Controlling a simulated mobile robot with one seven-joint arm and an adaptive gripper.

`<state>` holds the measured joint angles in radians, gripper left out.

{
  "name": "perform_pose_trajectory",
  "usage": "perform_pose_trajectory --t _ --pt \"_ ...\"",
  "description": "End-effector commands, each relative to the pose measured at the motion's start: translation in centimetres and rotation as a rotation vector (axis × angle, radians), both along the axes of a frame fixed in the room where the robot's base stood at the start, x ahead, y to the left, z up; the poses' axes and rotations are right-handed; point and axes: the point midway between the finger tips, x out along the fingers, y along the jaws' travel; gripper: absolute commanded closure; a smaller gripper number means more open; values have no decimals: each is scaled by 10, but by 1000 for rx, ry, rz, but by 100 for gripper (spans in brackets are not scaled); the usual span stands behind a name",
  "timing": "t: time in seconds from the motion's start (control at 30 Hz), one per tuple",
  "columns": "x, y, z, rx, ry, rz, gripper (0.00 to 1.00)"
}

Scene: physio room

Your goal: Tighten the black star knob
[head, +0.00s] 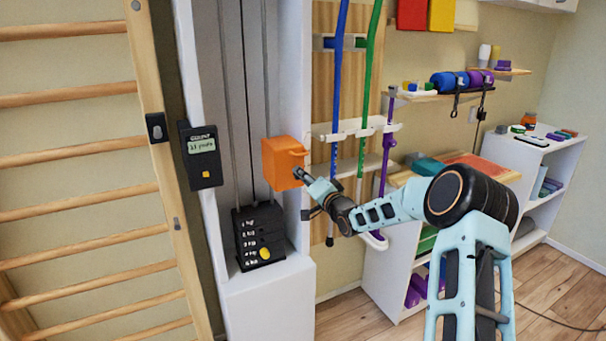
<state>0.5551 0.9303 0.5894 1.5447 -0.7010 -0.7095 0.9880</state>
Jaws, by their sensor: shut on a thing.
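An orange block (281,163) sits on the right upright of the white pulley column (297,115). My gripper (301,174) reaches in from the right and its tips are at the right face of the block. It is shut on a small dark thing there, in the place of the black star knob. The knob is mostly hidden by the fingers, so its shape and how far it is screwed in cannot be made out.
A weight stack (257,236) with a yellow knob and a black display box (201,157) are on the column. Wooden wall bars (80,158) stand left. Colored tubes hang on a rack (357,130) behind my arm. A white shelf unit (547,160) stands right.

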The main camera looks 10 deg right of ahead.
Motion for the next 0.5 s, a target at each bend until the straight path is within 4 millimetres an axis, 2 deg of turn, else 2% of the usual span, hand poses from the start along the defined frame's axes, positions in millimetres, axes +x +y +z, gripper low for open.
perform_pose_trajectory --t 0.5 --pt "1 -3 0 468 147 -2 99"
